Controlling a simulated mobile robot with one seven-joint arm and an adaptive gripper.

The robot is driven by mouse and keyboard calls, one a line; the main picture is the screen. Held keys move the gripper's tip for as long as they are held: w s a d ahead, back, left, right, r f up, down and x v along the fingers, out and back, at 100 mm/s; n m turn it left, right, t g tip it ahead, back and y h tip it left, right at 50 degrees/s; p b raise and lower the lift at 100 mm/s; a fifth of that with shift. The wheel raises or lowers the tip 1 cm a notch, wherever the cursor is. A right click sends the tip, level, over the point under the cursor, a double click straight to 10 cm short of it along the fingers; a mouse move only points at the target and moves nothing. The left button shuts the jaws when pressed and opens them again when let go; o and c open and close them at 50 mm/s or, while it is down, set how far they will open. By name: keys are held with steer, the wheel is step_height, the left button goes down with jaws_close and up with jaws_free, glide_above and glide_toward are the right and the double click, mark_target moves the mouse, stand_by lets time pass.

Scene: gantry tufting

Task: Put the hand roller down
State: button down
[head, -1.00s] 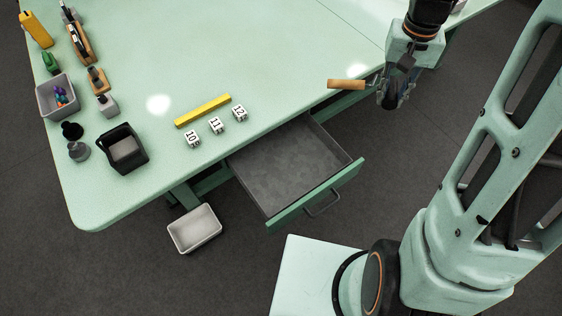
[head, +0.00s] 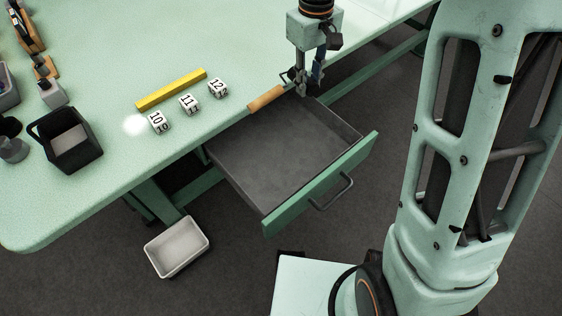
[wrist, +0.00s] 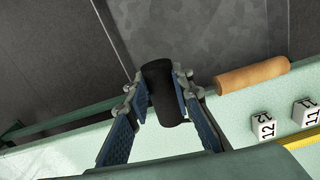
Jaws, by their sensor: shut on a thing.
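The hand roller has a tan wooden handle (head: 267,98) and a black cylinder (wrist: 160,88). My gripper (head: 308,88) is shut on the black cylinder, which shows between the two blue-padded fingers in the wrist view. The handle (wrist: 252,75) points left in the head view, across the table's front edge near the open drawer's back right corner. The cylinder is mostly hidden by the fingers in the head view. I cannot tell how high the roller is above the table.
The open drawer (head: 270,165) looks empty. White number blocks 10 (head: 158,122), 11 (head: 189,104) and 12 (head: 217,88) stand by a yellow bar (head: 171,89). A black bin (head: 66,139) stands left. A pale tray (head: 177,247) lies below. The tabletop behind the bar is clear.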

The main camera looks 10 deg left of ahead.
mark_target(271, 142)
steer(key=shift+a+f+n+b, duration=0.4)
steer(key=shift+a+f+b, duration=0.4)
steer(key=shift+f, duration=0.4)
step_height(271, 142, down, 13)
steer(key=b, duration=0.3)
steer(key=shift+s+a+f, duration=0.1)
steer(key=s+a, duration=0.1)
steer(key=a, duration=0.2)
steer(key=shift+s+f, duration=0.1)
steer(key=shift+s, duration=0.25)
steer(key=shift+s+a, duration=0.2)
steer(key=shift+a, duration=0.2)
steer(key=s+a, duration=0.1)
steer(key=s+a+b, duration=0.1)
steer(key=a, duration=0.1)
steer(key=shift+a, duration=0.15)
steer(key=shift+f+b, duration=0.4)
steer(key=shift+f, duration=0.15)
steer(key=shift+f, duration=0.1)
